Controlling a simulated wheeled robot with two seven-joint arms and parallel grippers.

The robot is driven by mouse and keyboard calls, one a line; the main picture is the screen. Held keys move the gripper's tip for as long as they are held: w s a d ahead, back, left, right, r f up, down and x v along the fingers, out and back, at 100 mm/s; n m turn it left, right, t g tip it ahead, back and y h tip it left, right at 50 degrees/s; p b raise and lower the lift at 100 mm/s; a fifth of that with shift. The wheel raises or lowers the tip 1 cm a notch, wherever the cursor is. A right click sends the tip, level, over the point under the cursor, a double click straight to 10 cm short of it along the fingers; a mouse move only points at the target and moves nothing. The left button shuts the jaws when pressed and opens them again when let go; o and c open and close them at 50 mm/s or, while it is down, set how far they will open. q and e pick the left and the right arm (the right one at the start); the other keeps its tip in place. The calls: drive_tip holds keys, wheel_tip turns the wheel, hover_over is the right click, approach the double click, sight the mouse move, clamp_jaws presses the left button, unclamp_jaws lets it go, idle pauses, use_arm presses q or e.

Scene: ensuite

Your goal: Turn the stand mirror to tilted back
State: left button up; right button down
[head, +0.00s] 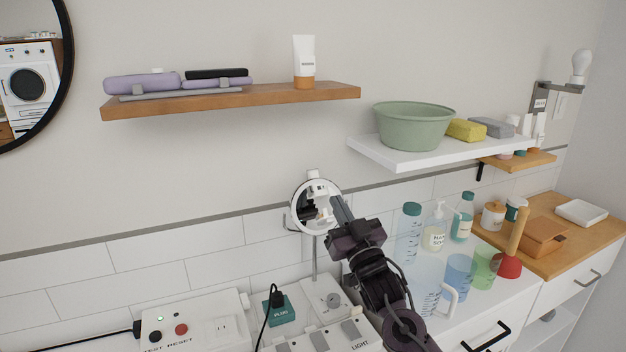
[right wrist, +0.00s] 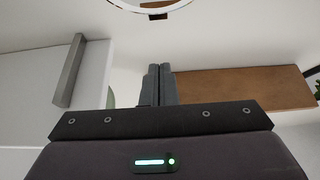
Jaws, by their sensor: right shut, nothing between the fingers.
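The stand mirror (head: 310,208) is a small round mirror with a white frame on a thin stand, in the middle of the head view. Its exact tilt is hard to tell. My right gripper (head: 340,208) is shut and empty, with its fingertips at the mirror's right side; I cannot tell whether they touch it. In the right wrist view the closed fingers (right wrist: 160,72) point up, and part of the mirror's rim (right wrist: 152,8) shows beyond them at the top edge. My left gripper is not in view.
A wooden shelf (head: 230,98) and a white shelf (head: 400,158) with a green basin (head: 413,125) are above. Bottles and cups, including a blue cup (head: 458,270), and a plunger (head: 509,262) stand right of my arm. A switch box (head: 195,325) and green plug (head: 279,312) are lower left.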

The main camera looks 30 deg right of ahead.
sight(313, 171)
drive_tip(key=shift+w+d+r+p, duration=0.1)
drive_tip(key=shift+w+r+p, duration=0.35)
drive_tip(key=shift+w, duration=1.3)
drive_tip(key=shift+w+d+r+p, duration=0.15)
drive_tip(key=shift+w+p, duration=0.6)
drive_tip(key=shift+w, duration=0.95)
drive_tip(key=shift+w+d+r+p, duration=0.1)
drive_tip(key=shift+w+r+p, duration=0.35)
drive_tip(key=shift+w, duration=1.3)
drive_tip(key=shift+f, duration=0.2)
drive_tip(key=shift+w+f+b, duration=0.1)
drive_tip(key=shift+w+b, duration=0.4)
drive_tip(key=shift+b, duration=0.4)
drive_tip(key=shift+w, duration=0.25)
drive_tip(key=shift+r, duration=0.25)
